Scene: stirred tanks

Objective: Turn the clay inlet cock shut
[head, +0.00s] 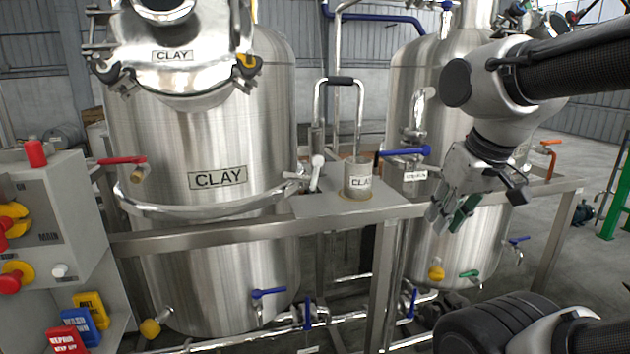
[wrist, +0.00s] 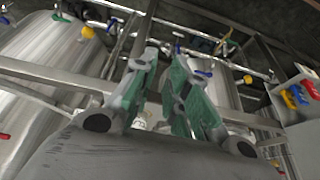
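The steel tank labelled CLAY (head: 218,225) stands left of centre in the head view. A red lever cock (head: 122,160) sticks out at its left side, and a white-tipped lever (head: 317,165) stands at its right side. A blue lever (head: 268,293) sits low on its front. No readable label marks which is the inlet cock. My gripper (head: 450,215) hangs in front of the right-hand tank, apart from these cocks. In the wrist view its two green-padded fingers (wrist: 160,70) stand apart with nothing held between them.
A steel rail (head: 240,236) runs across the front of the tanks. A pot labelled CLAY (head: 358,170) stands on a shelf. Another blue lever (head: 405,152) is beside the right tank (head: 445,80). A control box (head: 50,210) stands at the left.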

